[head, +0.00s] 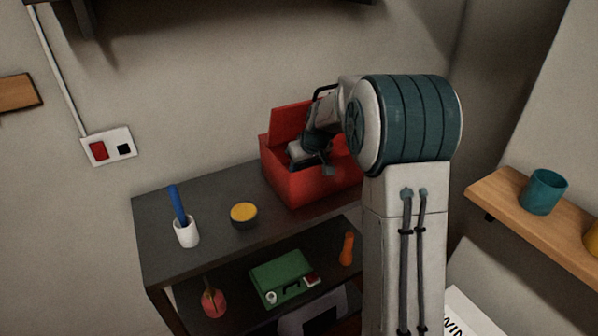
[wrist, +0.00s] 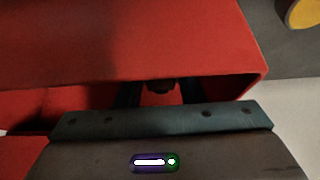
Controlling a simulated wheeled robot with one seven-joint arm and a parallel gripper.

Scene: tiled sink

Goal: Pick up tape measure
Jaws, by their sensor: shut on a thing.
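A red toolbox (head: 305,188) stands with its lid up on the dark shelf top, and my gripper (head: 318,160) reaches down into it. In the wrist view my gripper (wrist: 160,94) has its two dark fingers close about a small dark thing, which I take to be the tape measure (wrist: 160,86). Only a little of it shows below the red wall, so its shape and markings cannot be made out. The head view does not show it clearly, with the toolbox and my arm in the way.
A round yellow-topped tin (head: 243,214) and a white cup (head: 187,233) with a blue handle in it stand left of the toolbox. A green case (head: 282,277) lies on the lower shelf. A teal mug (head: 543,191) stands on the wooden shelf at right. The toolbox walls closely surround my gripper.

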